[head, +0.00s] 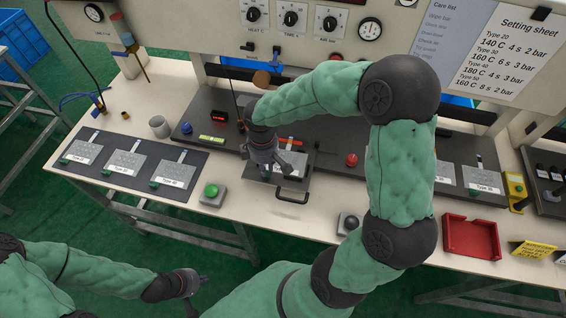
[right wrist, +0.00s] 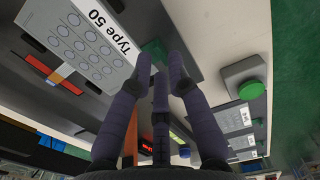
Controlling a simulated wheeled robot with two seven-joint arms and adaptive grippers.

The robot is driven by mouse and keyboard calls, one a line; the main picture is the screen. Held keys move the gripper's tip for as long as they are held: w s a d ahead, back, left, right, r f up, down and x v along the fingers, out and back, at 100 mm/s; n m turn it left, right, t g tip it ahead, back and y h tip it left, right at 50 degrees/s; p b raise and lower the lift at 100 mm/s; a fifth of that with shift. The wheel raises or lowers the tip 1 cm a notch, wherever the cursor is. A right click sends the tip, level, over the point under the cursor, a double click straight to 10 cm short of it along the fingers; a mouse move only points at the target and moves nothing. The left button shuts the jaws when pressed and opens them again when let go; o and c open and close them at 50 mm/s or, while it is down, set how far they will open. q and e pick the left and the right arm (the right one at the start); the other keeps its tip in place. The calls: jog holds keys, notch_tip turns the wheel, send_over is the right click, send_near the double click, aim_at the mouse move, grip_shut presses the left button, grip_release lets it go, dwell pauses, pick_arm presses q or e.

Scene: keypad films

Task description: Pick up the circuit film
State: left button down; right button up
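A pale film (head: 291,164) with rows of round pads lies on the dark press bed in the head view. In the right wrist view the film (right wrist: 88,42) reads "Type 50" and has a green tab (right wrist: 155,51) beside it. My right gripper (head: 268,168) points down at the film's left edge and partly hides it. In the right wrist view its fingers (right wrist: 161,57) are apart, with the green tab between or just beyond the tips; contact cannot be told. My left gripper (head: 190,284) is low at the left, off the table; its fingers are too small to judge.
More films lie on a dark mat (head: 110,140) at left and on the right (head: 482,179). A green button (head: 211,194), a black knob (head: 349,223) and a red tray (head: 471,238) stand along the front. A handle (head: 292,198) juts from the press bed.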

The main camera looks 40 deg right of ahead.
notch_tip(320, 180, down, 2)
jog(key=shift+f, duration=0.2)
grip_shut()
jog(key=shift+r, duration=0.1)
